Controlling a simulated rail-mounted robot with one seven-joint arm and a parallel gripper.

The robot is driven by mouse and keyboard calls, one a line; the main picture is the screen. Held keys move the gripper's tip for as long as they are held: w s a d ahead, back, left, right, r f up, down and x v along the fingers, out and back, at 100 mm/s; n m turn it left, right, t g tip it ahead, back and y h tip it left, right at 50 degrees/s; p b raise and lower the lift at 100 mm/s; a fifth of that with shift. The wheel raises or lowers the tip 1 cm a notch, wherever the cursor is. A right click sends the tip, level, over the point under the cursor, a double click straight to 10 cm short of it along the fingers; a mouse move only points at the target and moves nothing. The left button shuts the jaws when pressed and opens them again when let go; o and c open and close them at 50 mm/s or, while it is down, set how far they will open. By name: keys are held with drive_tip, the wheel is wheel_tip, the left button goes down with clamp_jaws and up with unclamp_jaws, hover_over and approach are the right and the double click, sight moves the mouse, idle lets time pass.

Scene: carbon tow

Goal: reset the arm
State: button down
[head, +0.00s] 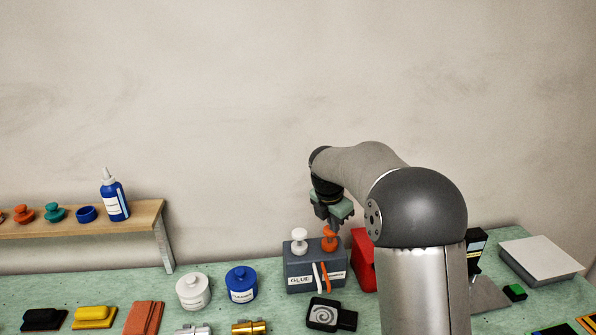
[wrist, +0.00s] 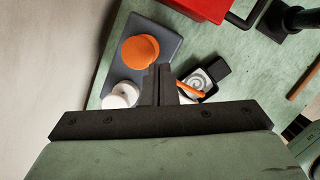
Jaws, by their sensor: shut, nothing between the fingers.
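My gripper (head: 336,222) hangs from my arm above the grey glue box (head: 301,286) in the head view. In the wrist view my gripper (wrist: 160,84) is shut, its two dark fingers together with nothing between them. The glue box (wrist: 165,42) lies beyond the fingers there. An orange knob (head: 329,240) and a white knob (head: 299,242) stand on top of the box. The orange knob also shows in the wrist view (wrist: 140,49), apart from the fingers. My large arm joint hides part of the bench on the right.
A red box (head: 362,262) stands right of the glue box. A black tray (head: 323,315) lies in front. White (head: 193,291) and blue (head: 241,285) jars stand to the left. A wooden shelf (head: 80,222) holds a blue bottle (head: 115,197). The air above the bench is clear.

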drive_tip(key=s+r+m+y, duration=0.1)
drive_tip(key=s+r+m, duration=0.2)
drive_tip(key=s+m, duration=1.45)
drive_tip(key=s+f+m, duration=0.2)
drive_tip(key=s+m, duration=0.1)
drive_tip(key=s, duration=0.7)
drive_tip(key=s+f+m+g+y, duration=0.1)
drive_tip(key=s+m, duration=0.3)
drive_tip(key=s, duration=0.6)
drive_tip(key=shift+s+f, duration=0.4)
drive_tip(key=shift+f, duration=0.3)
drive_tip(key=shift+m, duration=0.25)
